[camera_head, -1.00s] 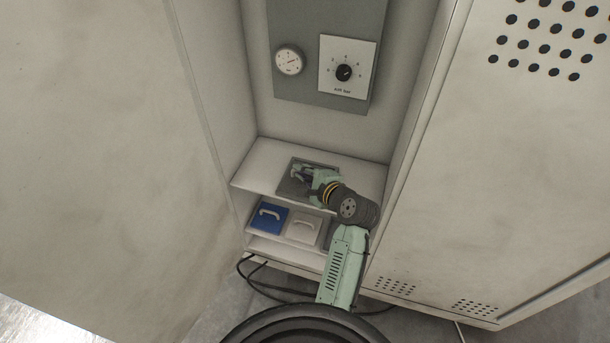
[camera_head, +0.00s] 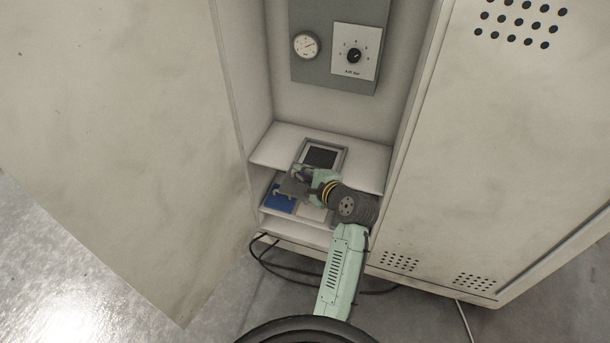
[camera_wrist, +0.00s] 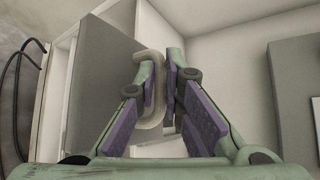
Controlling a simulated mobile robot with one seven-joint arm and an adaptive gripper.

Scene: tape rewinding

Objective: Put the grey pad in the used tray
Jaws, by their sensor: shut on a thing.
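The grey pad (camera_head: 292,188) is a dark flat plate with a pale handle. My gripper (camera_head: 299,174) is shut on its handle and holds the pad in front of the upper shelf, above the lower compartment. In the wrist view the grey pad (camera_wrist: 105,75) stands out to the left of the fingers, and my gripper (camera_wrist: 166,85) has its purple-lined fingers around the curved handle (camera_wrist: 151,95). A framed plate with a dark square (camera_head: 320,157) lies uncovered on the upper shelf. I cannot pick out the used tray; my arm and the pad hide part of the lower compartment.
A blue pad (camera_head: 279,203) and a pale pad (camera_head: 313,212) lie in the lower compartment, partly covered. Cabinet walls close in on both sides. A dial gauge (camera_head: 305,45) and a knob (camera_head: 353,55) sit on the back wall. Black cable (camera_head: 262,262) lies on the floor.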

